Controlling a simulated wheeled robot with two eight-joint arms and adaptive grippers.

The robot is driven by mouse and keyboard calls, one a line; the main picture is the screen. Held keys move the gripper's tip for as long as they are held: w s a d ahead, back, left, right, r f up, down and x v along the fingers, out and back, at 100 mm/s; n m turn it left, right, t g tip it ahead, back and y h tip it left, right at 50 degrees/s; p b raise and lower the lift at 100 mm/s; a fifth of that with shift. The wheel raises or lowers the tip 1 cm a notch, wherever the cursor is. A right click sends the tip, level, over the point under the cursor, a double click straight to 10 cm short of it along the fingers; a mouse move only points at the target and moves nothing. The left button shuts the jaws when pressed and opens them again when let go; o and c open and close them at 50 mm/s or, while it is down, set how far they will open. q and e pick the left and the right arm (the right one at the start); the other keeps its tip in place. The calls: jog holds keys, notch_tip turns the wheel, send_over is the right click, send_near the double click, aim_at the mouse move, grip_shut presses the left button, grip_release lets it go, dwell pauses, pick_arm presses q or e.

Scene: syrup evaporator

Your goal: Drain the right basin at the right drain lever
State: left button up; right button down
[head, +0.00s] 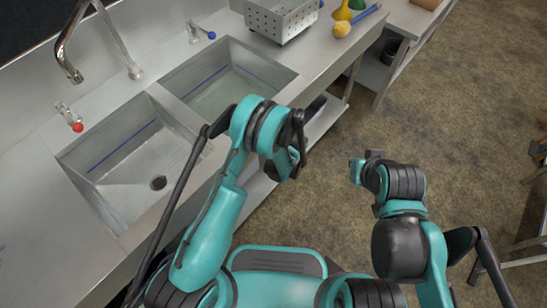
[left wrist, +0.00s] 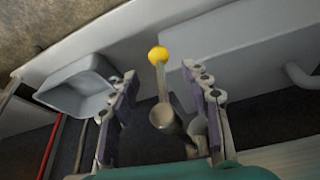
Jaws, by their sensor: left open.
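The right basin (head: 228,85) is in the counter in the head view, with a blue line along its wall and what looks like liquid in it. In the left wrist view a lever with a yellow knob (left wrist: 158,55) and a grey stem (left wrist: 163,95) lies between the spread fingers of my left gripper (left wrist: 159,78), which is open. In the head view my left gripper (head: 297,150) is at the counter's front edge, partly hidden by its wrist. My right gripper (head: 362,168) is over the floor, away from the counter; its jaws are unclear.
The left basin (head: 125,155) looks empty, its drain hole showing. A red-knobbed tap (head: 73,121) and a blue-knobbed one (head: 205,34) stand behind the basins. A perforated box (head: 282,22) sits on the counter. A grey tub (left wrist: 78,88) is left of the lever.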

pick_arm(q)
jog(key=b+x, duration=0.1)
jog(key=x, duration=0.4)
jog(key=shift+w+f+b, duration=0.1)
jog(key=shift+f+b, duration=0.15)
jog(key=shift+b, duration=0.1)
jog(key=shift+a, duration=0.1)
grip_shut()
